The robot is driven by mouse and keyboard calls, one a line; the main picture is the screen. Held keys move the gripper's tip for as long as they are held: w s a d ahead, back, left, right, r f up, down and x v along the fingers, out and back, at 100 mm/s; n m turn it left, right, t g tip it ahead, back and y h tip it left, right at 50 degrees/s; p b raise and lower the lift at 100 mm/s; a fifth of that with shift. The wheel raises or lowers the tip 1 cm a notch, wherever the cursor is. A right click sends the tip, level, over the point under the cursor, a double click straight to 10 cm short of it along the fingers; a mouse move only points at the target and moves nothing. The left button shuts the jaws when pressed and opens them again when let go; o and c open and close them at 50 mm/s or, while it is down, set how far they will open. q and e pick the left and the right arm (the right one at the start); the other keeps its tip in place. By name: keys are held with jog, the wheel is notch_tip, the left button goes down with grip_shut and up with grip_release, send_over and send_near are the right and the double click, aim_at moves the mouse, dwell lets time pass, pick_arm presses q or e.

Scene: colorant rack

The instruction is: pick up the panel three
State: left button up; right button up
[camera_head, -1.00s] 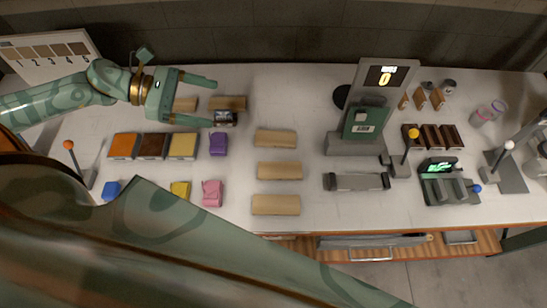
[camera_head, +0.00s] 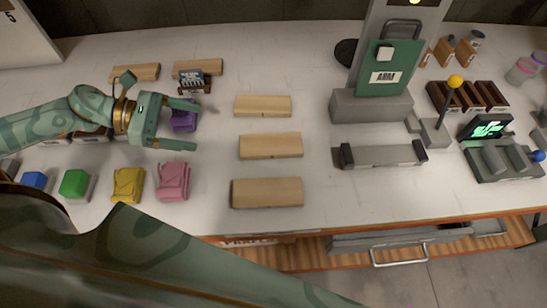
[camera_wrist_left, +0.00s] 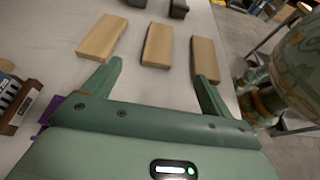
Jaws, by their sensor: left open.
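Several plain light-wood panels lie flat on the white table. Three form a column mid-table in the head view: a far panel (camera_head: 263,106), a middle panel (camera_head: 270,145) and a near panel (camera_head: 267,192). No numbers show on them, so I cannot tell which is panel three. My left gripper (camera_head: 197,126) is open and empty, left of this column, fingers pointing towards it. In the left wrist view, the far panel (camera_wrist_left: 102,37), middle panel (camera_wrist_left: 158,45) and near panel (camera_wrist_left: 205,55) lie ahead of the open fingers (camera_wrist_left: 157,72). My right gripper is not in view.
Two more wood panels (camera_head: 135,72) (camera_head: 198,68) lie at the back left, a dark labelled piece (camera_head: 193,84) beside one. A purple block (camera_head: 184,117) is partly hidden by my gripper. A pink block (camera_head: 172,180) lies nearby. A grey stand (camera_head: 372,106) is right of the column.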

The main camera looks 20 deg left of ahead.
pick_arm(q)
notch_tip(320, 180, down, 2)
jog(key=shift+w+f+b, duration=0.1)
jog(key=shift+b, duration=0.25)
jog(key=shift+d+f+b, duration=0.2)
jog(key=shift+d+b, duration=0.05)
jog(key=shift+b, duration=0.05)
jog(key=b, duration=0.5)
send_near(262, 144)
jog(key=x, duration=0.3)
jog(key=shift+w+a, duration=0.1)
jog(key=shift+w, duration=0.05)
jog(key=shift+x, duration=0.8)
jog(key=x, duration=0.4)
jog(key=shift+d+b, duration=0.3)
jog(key=shift+b, duration=0.1)
jog(key=c, duration=1.1)
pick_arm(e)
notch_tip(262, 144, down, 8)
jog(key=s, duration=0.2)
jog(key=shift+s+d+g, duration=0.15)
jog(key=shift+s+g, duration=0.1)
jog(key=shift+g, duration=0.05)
